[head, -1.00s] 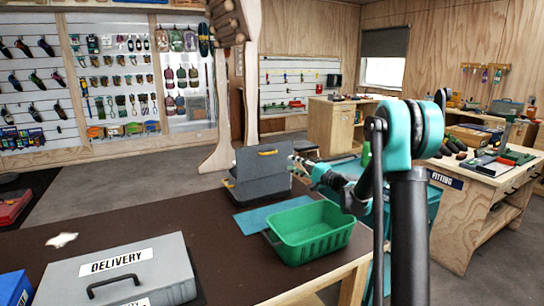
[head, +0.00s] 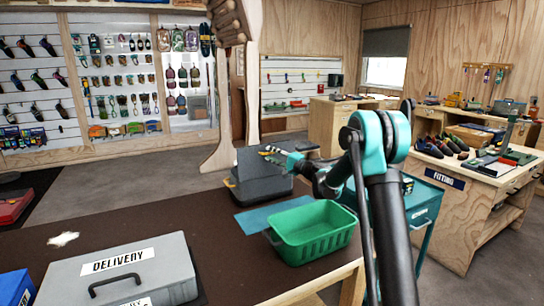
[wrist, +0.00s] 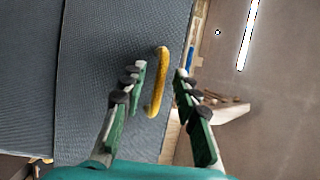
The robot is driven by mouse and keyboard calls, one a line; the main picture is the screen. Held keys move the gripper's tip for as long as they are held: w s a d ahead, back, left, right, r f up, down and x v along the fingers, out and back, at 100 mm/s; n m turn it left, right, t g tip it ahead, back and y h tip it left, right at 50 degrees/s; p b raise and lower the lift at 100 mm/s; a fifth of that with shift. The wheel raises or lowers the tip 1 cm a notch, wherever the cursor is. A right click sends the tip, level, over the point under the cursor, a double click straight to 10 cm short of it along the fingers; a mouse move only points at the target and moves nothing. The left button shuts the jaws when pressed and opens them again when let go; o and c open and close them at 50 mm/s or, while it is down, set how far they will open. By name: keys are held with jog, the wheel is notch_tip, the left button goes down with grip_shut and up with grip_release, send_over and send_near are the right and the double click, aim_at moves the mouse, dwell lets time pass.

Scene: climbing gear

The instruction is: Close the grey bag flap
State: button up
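The grey bag (head: 262,190) stands on the dark table, and its grey flap (head: 250,165) is raised. In the wrist view the flap's textured grey face (wrist: 110,80) fills the left side, with a yellow handle (wrist: 155,95) at its edge. My gripper (head: 268,153) is at the flap's upper right edge. In the wrist view my gripper (wrist: 160,70) is open, its two green and black fingers apart on either side of the yellow handle. I cannot tell whether either finger touches the flap.
A blue-green mat (head: 258,216) and an empty green basket (head: 312,236) are in front of the bag. A grey box labelled DELIVERY (head: 125,268) is at the front left. A teal cart (head: 421,205) stands to the right. The table's middle (head: 150,215) is mostly clear.

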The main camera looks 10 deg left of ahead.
grip_shut()
dwell(0.5)
